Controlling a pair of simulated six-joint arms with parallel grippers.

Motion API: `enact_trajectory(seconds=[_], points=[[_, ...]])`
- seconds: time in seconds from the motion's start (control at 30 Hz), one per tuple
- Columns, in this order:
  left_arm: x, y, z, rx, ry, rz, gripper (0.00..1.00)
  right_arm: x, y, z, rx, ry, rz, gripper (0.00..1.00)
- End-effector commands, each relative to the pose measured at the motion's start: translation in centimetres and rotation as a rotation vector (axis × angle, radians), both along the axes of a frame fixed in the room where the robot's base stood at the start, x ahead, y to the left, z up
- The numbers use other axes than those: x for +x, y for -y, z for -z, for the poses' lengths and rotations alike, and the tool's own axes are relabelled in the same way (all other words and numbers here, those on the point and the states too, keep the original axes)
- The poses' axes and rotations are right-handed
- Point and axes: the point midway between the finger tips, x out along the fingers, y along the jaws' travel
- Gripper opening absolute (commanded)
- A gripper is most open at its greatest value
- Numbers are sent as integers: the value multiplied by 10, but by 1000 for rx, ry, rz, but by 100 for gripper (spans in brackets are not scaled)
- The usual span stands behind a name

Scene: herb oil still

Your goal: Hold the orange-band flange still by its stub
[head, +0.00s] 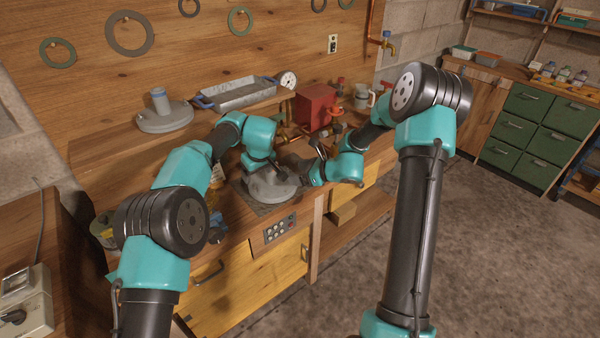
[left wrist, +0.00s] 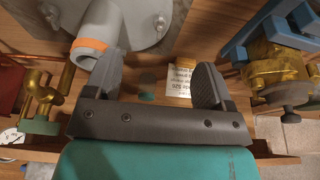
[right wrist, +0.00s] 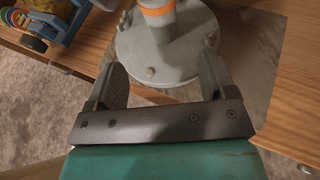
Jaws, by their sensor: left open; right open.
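The orange-band flange (head: 270,189) is a grey round bolted disc on a dark plate, with my arms partly over it in the head view. In the right wrist view its disc (right wrist: 170,55) shows bolts and a stub (right wrist: 158,22) with an orange band. The left wrist view shows the stub's orange band (left wrist: 89,44) and open end beside the left-hand finger, not between the fingers. My left gripper (left wrist: 156,72) is open and empty. My right gripper (right wrist: 163,75) is open, its fingers pointing at the disc, with the stub beyond them, not gripped.
A red box (head: 315,106) and a metal tray (head: 240,95) with blue handles stand behind. A second grey disc (head: 166,117) with an upright cylinder is at the back left. A brass valve (left wrist: 275,80) and a white label (left wrist: 180,80) show in the left wrist view.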

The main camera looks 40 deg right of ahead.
Motion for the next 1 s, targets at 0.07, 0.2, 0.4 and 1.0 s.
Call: enact_trajectory(seconds=[0.07, 0.2, 0.4, 1.0], points=[[0, 0, 0, 0, 0, 0, 76, 1, 2, -2, 6, 5, 8, 77], [0, 0, 0, 0, 0, 0, 76, 1, 2, -2, 6, 5, 7, 77], [0, 0, 0, 0, 0, 0, 76, 2, 1, -1, 5, 4, 6, 77], [0, 0, 0, 0, 0, 0, 76, 60, -30, 27, 5, 2, 4, 77]])
